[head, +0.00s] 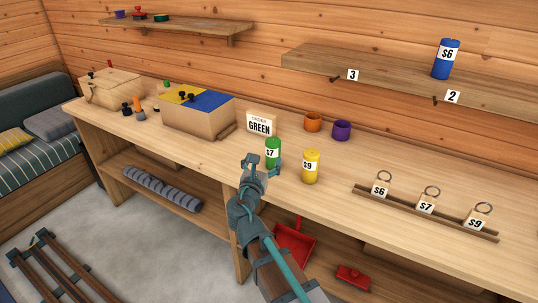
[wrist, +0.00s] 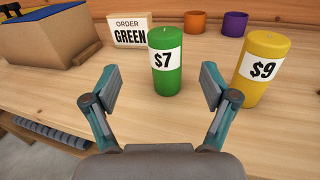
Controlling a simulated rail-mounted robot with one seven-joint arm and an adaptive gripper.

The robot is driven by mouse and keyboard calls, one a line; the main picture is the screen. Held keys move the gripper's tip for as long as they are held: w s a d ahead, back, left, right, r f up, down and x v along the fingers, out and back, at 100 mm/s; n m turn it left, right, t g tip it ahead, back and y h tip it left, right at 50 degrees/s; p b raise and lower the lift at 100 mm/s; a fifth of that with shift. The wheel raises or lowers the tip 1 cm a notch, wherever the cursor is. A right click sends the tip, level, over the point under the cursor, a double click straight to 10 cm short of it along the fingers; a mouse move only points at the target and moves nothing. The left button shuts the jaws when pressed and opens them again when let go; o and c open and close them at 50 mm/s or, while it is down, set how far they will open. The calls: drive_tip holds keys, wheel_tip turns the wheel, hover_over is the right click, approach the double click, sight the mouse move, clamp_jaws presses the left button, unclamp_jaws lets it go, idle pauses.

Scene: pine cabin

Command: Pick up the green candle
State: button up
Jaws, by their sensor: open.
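The green candle (head: 273,153) stands upright on the workbench, with a white $7 label. In the wrist view it (wrist: 166,77) stands ahead of my gripper, roughly centred between the fingers. My gripper (head: 262,165) is open and empty, low over the bench just in front of the candle; in the wrist view its two fingers (wrist: 160,86) are spread apart. I see no clear contact with the candle. An order card reading GREEN (head: 261,123) stands behind the candle.
A yellow $9 candle (head: 311,167) stands close to the right. Orange (head: 313,122) and purple (head: 342,131) cups stand behind. A box with a yellow and blue top (head: 198,117) is to the left. A tag rack (head: 425,212) lies right. A blue $6 candle (head: 446,60) is on the shelf.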

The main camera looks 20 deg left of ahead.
sight(271, 145)
drive_tip(key=w, duration=0.6)
drive_tip(key=shift+d+r+p, duration=0.1)
drive_tip(key=shift+r+p, duration=0.1)
drive_tip(key=shift+p, duration=0.1)
drive_tip(key=shift+w+a+r+p, duration=0.1)
drive_tip(key=shift+w+a+p, duration=0.15)
drive_tip(key=shift+w, duration=1)
drive_tip(key=shift+w+a+p, duration=0.2)
drive_tip(key=shift+w+a, duration=0.05)
drive_tip(key=shift+w, duration=1)
clamp_jaws()
